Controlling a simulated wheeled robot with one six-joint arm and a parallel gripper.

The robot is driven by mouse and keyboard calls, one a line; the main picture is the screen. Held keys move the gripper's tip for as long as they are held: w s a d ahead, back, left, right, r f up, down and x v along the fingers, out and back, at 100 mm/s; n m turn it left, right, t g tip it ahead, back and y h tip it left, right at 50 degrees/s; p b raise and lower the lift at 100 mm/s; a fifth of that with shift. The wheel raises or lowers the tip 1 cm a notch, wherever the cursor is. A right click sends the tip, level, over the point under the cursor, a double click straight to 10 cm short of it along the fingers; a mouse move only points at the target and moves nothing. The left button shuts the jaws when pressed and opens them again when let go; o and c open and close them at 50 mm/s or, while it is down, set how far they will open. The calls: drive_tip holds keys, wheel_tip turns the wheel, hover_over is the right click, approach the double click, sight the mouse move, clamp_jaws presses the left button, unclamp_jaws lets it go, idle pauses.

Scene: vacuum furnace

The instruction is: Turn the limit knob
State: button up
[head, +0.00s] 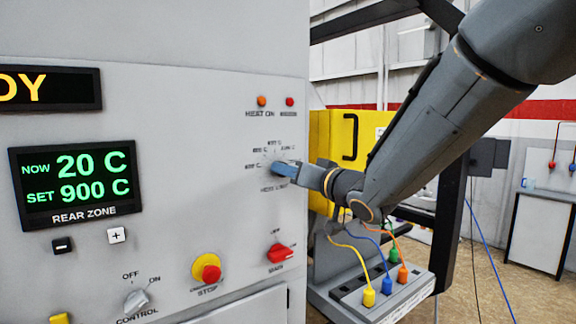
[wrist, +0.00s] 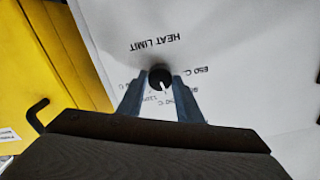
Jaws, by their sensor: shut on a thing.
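The limit knob is a round black knob with a white pointer line, and it shows in the wrist view (wrist: 159,77). The label HEAT LIMIT stands upside down above it there, with temperature marks around it, partly hidden by my fingers. My gripper (wrist: 160,92) has its two fingers on either side of the knob and is shut on it. In the head view my gripper (head: 284,169) reaches the panel from the right at the HEAT LIMIT dial, and its fingers hide the knob.
A red switch (head: 281,253) sits below the dial, and a red-and-yellow stop button (head: 208,270) and a control knob (head: 136,299) lie lower left. The display (head: 76,186) reads 20 C and 900 C. A box with coloured plugs (head: 386,287) stands lower right.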

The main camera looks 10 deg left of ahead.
drive_tip(key=shift+m+p, duration=0.65)
drive_tip(key=shift+m, duration=0.55)
drive_tip(key=o, duration=1)
drive_tip(key=shift+o, duration=0.2)
drive_tip(key=b+v, duration=0.2)
drive_tip(key=v, duration=0.5)
drive_tip(key=shift+s+d+b, duration=0.25)
drive_tip(key=shift+s+b, duration=0.05)
